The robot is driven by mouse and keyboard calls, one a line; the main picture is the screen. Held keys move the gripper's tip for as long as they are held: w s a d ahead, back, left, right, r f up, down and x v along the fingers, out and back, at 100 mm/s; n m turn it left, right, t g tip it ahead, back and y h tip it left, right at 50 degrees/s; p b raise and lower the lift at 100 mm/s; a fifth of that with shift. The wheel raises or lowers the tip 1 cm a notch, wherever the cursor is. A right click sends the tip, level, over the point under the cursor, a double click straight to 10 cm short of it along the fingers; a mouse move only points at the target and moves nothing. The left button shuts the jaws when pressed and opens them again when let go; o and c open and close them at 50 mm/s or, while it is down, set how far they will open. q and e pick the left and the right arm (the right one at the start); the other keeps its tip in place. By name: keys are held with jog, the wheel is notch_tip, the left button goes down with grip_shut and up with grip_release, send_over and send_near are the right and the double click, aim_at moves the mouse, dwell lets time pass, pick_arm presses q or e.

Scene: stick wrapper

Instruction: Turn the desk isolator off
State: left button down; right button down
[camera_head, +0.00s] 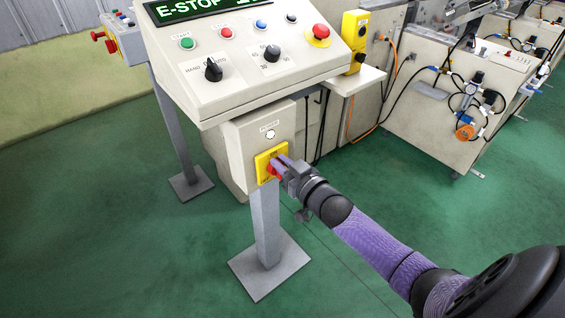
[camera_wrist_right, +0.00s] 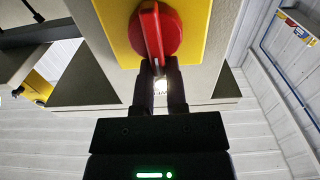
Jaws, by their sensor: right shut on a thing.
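The desk isolator is a red rotary handle (camera_wrist_right: 156,32) on a yellow plate (camera_head: 262,162), low on the front of the control desk. In the right wrist view the handle's raised grip runs nearly upright in the picture, slightly slanted. My right gripper (camera_head: 279,164) is at the handle, and in the wrist view its two dark fingers (camera_wrist_right: 160,72) are shut on the lower end of the grip. In the head view the fingers partly cover the handle. My left gripper is not in view.
The sloped desk panel (camera_head: 236,88) with buttons and knobs overhangs the isolator box (camera_head: 240,140). Its display (camera_head: 195,8) reads "E-STOP". A post (camera_head: 265,225) stands below the box. Green floor (camera_head: 110,230) is clear to the left.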

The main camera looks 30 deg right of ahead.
aim_at(265, 170)
jog(key=n, duration=0.2)
jog(key=a+f+n, duration=0.1)
jog(key=n, duration=0.2)
jog(key=n+p, duration=0.1)
jog(key=n, duration=0.2)
jog(key=shift+s+a+f, duration=0.2)
jog(key=shift+a+f, duration=0.1)
jog(key=shift+a, duration=0.1)
jog(key=n, duration=0.3)
jog(key=f+n, duration=0.1)
jog(key=shift+a+n+b, duration=0.3)
jog(key=shift+b, duration=0.1)
jog(key=n, duration=0.1)
jog(key=n+b, duration=0.1)
jog(key=n, duration=0.1)
jog(key=shift+f, duration=0.25)
jog(key=shift+n, duration=0.8)
